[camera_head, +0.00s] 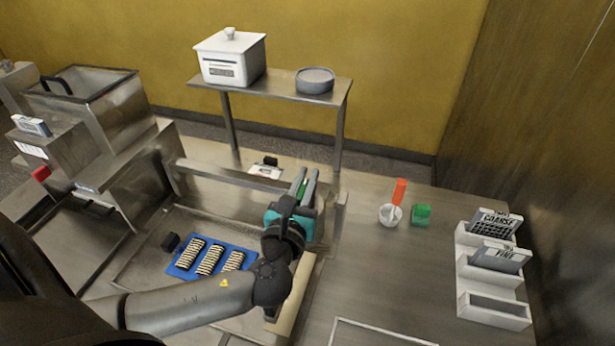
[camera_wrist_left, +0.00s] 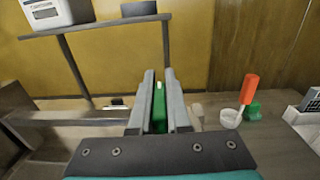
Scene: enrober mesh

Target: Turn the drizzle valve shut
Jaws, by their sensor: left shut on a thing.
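My left gripper (camera_head: 305,182) reaches over the back right of the steel machine bed in the head view. Its two grey fingers are shut on a narrow green piece (camera_head: 302,188). In the left wrist view, the green piece (camera_wrist_left: 159,108) stands lengthwise between the fingers (camera_wrist_left: 158,80). Its lower part is hidden by the gripper, so I cannot tell whether it is the drizzle valve's handle. A small black knob on a pale plate (camera_head: 266,168) sits behind the bed, left of the gripper and apart from it. My right gripper is not in view.
A blue mat (camera_head: 184,268) with striped bars lies in the bed. A white cup (camera_head: 390,215) with an orange-handled tool and a green block (camera_head: 421,214) stand to the right. A white rack (camera_head: 494,309) holds cards. A shelf (camera_head: 290,88) stands behind. The right counter is mostly clear.

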